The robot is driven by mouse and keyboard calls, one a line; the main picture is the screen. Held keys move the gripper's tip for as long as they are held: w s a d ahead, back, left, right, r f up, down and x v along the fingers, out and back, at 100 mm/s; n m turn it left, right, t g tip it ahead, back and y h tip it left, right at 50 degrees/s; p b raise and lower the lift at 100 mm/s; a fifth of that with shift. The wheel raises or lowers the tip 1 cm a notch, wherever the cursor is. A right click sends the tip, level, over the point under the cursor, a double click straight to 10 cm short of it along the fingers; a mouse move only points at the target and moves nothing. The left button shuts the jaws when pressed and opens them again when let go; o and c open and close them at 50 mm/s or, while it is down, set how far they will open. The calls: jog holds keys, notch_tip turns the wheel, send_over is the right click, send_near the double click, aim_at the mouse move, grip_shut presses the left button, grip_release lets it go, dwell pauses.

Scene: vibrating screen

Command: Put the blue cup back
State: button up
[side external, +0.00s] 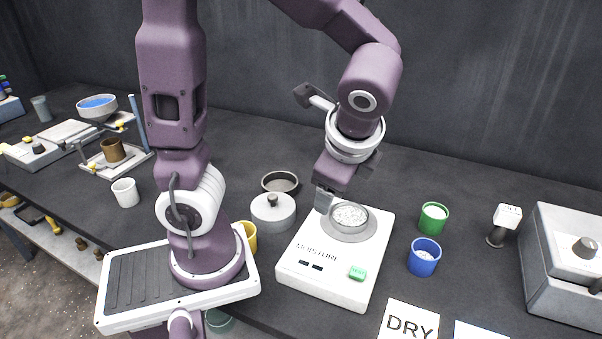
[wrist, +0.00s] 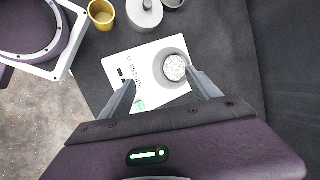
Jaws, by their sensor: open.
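The blue cup (side external: 424,257) stands upright on the dark bench, right of the white moisture device, with pale material inside. I do not make it out in the wrist view. My gripper (side external: 323,203) is over the moisture device (side external: 324,277), close to its round pan (side external: 349,216) of pale grains. In the wrist view my gripper (wrist: 162,85) has its fingers spread wide, with the pan (wrist: 175,68) showing between them and nothing held. My gripper is left of the blue cup and apart from it.
A green cup (side external: 433,218) stands just behind the blue cup. A DRY card (side external: 409,322) lies in front, and a grey-white machine (side external: 567,265) stands at right. A lidded grey pot (side external: 273,212) and a yellow cup (side external: 246,236) are left of the device.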

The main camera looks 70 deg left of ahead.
jog(key=s+d+r+n+t+h, duration=0.3)
jog(key=s+r+n+t+h, duration=0.1)
jog(key=s+n, duration=0.4)
jog(key=shift+d+r+n+h, duration=0.25)
jog(key=shift+r+n+h, duration=0.55)
jog(key=shift+r+n, duration=0.1)
